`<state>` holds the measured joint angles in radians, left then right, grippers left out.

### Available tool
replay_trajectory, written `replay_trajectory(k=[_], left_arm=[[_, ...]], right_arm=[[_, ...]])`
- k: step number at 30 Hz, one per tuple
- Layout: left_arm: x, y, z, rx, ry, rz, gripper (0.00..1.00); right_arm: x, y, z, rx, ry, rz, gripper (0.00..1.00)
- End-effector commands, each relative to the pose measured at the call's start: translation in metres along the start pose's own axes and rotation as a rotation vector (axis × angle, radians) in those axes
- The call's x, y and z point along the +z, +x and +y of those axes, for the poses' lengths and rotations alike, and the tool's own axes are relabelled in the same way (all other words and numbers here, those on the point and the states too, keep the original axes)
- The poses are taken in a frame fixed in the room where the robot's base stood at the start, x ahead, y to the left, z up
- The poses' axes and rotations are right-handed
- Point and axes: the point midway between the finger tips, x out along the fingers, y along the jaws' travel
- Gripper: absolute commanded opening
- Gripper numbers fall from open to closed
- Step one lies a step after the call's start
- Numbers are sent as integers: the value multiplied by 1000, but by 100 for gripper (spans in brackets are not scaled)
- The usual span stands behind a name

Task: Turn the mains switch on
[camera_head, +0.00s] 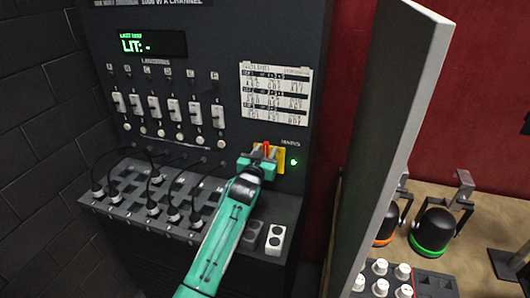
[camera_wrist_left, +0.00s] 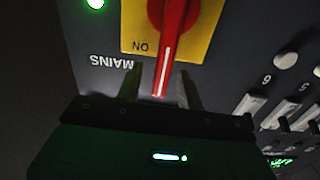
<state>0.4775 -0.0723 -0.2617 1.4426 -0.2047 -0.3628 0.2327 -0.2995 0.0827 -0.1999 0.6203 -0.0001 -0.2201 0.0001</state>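The mains switch is a red rotary handle (camera_head: 266,148) on a yellow plate (camera_head: 281,159) at the right of the dark panel. In the left wrist view, which is upside down, the red handle (camera_wrist_left: 168,50) has a white line pointing down the picture, beside the word ON on the plate (camera_wrist_left: 204,45). My left gripper (camera_head: 262,158) is at the switch. Its two fingers (camera_wrist_left: 160,88) stand apart, with the handle's tip between them and a visible gap on each side. A green lamp (camera_head: 294,162) beside the plate is lit. My right gripper is out of view.
Several white sliders (camera_head: 155,107) and a display reading "LIT: -" (camera_head: 150,45) are left of the switch. Plugged cables (camera_head: 152,180) and a ledge (camera_head: 240,202) lie below. A grey upright board (camera_head: 395,120) stands right, with lamps (camera_head: 432,230) beyond it.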

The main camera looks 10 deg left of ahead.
Motion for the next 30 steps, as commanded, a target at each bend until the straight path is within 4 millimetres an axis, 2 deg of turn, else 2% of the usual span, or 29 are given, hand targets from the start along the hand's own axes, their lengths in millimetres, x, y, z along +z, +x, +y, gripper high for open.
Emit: replay_trajectory(k=[5, 11, 24, 30], left_arm=[[0, -2, 0, 0, -1, 0, 38], [2, -19, 0, 0, 0, 1, 38], [4, -95, 0, 0, -1, 0, 38], [2, -124, 0, 0, 0, 1, 38]], right_arm=[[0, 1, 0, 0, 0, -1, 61], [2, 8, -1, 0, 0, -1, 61], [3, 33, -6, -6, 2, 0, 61], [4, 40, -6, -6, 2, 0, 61]])
